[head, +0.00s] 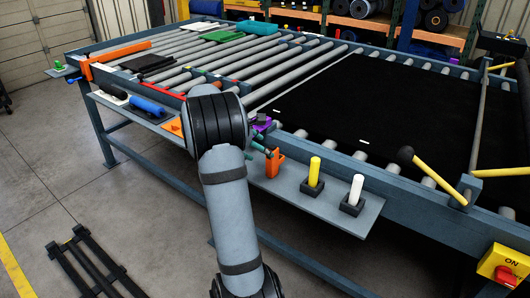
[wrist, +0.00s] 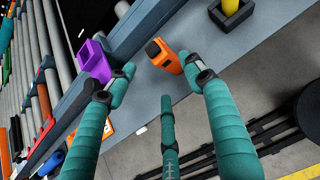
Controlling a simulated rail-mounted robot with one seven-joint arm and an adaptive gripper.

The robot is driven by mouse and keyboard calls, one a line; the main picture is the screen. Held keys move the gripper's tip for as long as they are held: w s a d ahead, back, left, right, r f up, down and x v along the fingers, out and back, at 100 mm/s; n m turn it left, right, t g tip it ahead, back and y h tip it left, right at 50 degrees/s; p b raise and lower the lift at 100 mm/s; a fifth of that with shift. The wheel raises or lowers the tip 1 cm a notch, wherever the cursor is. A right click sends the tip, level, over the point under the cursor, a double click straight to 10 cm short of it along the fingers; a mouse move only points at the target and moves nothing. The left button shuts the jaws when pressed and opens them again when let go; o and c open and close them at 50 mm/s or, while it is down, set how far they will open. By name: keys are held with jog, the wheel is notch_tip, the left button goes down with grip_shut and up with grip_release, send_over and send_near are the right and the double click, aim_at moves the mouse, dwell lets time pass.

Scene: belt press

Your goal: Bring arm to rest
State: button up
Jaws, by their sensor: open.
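My arm (head: 225,195) rises from the bottom of the head view and bends at a dark joint in front of the conveyor table. My gripper (head: 262,150) is mostly hidden behind that joint; only bits of teal finger show near the side shelf. In the wrist view the teal fingers of my gripper (wrist: 160,82) are spread apart with nothing between them. An orange block-like item (wrist: 163,55) lies just beyond the fingertips on the grey shelf; it also shows in the head view (head: 274,163). A purple piece (wrist: 95,60) is beside the left finger, apparently on the table's edge.
The roller table (head: 420,215) carries a wide black belt (head: 360,105). On its side shelf (head: 325,203) stand a yellow cylinder (head: 314,171) and a white cylinder (head: 356,189) in black holders. A yellow-handled bar (head: 432,172) is at right. Floor at left is mostly open.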

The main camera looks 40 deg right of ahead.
aim_at(271, 145)
jog(key=shift+v, duration=1.05)
jog(key=x, duration=1.1)
jog(key=shift+d+f+b, duration=0.25)
jog(key=shift+f+b, duration=0.05)
jog(key=shift+d+r+p, duration=0.15)
jog(key=shift+r+p, duration=0.6)
jog(key=shift+r, duration=2.2)
